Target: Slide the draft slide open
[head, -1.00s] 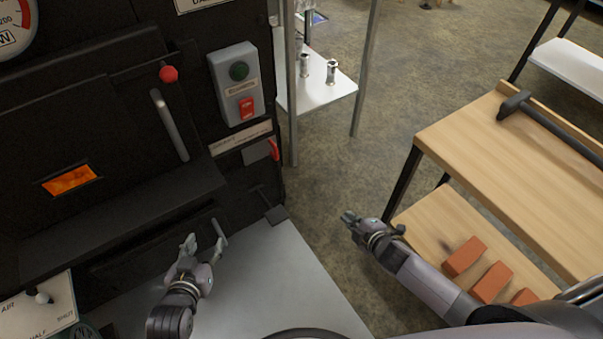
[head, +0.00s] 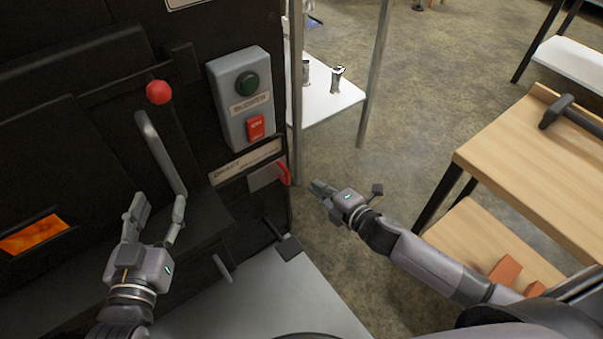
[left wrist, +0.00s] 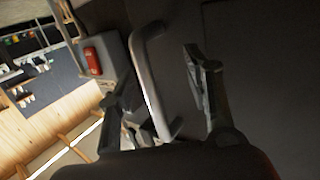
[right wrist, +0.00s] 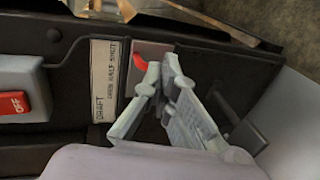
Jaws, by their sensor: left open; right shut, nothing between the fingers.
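The draft slide is a grey plate (head: 264,178) with a red tab (head: 285,173) at its right end, low on the dark evaporator front beside a white draft label (head: 247,162). In the right wrist view the red tab (right wrist: 140,62) lies just beside my fingertips; I cannot tell whether they touch. My right gripper (head: 318,189) is shut and empty, just right of the tab in the head view. My left gripper (head: 157,203) is open below the grey bar handle of the firebox door (head: 162,150). In the left wrist view the bar (left wrist: 147,80) appears between its fingers.
A switch box (head: 240,97) with green and red buttons is above the slide. A metal post (head: 296,80) and white shelf (head: 330,98) stand right of the evaporator. A wooden bench (head: 530,160) holds a hammer (head: 570,115). Open floor lies between.

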